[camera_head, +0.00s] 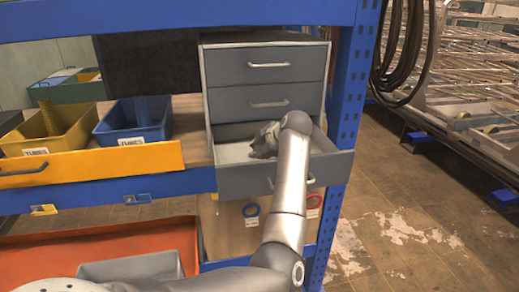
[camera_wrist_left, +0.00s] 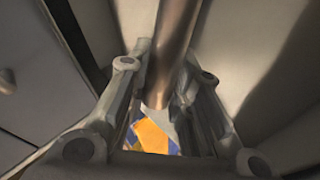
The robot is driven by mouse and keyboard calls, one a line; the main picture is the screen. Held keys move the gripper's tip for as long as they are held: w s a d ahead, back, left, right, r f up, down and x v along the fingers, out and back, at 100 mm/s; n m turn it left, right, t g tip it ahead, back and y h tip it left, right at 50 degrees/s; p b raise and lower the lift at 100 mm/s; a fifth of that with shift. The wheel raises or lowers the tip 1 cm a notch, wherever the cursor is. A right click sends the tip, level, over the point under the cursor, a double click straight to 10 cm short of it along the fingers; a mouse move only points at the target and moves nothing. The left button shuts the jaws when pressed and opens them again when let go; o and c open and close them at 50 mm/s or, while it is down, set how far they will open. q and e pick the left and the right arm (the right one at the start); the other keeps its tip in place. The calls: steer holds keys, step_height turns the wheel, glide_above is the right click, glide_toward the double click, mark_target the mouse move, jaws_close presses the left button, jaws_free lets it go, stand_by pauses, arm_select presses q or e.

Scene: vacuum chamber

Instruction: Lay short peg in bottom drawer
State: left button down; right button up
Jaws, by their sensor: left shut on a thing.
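The bottom drawer (camera_head: 238,180) of the grey cabinet is pulled open, and its pale inside shows in the head view. My left gripper (camera_head: 262,143) is inside the drawer opening, with my arm reaching over the drawer front. In the left wrist view my left gripper (camera_wrist_left: 162,95) is shut on the short peg (camera_wrist_left: 174,45), a smooth brownish metal cylinder between the two fingers. Pale grey surfaces lie around it. The peg does not show clearly in the head view, and I cannot tell whether it touches the drawer floor. My right gripper is not in view.
Two shut drawers (camera_head: 266,65) sit above the open one. A yellow bin (camera_head: 55,135) and a blue bin (camera_head: 133,122) stand on the shelf to the left, behind an open yellow drawer front (camera_head: 100,163). A blue rack post (camera_head: 352,100) stands close on the right.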

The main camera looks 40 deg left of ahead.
arm_select(q)
steer(key=shift+r, duration=0.1)
steer(key=c, duration=1.6)
jaws_free()
steer(key=o, duration=0.4)
steer(key=shift+c, duration=0.2)
steer(key=shift+d, duration=0.1)
steer(key=shift+s+d+r, duration=0.1)
steer(key=shift+d+r, duration=0.2)
steer(key=shift+d, duration=0.05)
steer(key=v, duration=1.1)
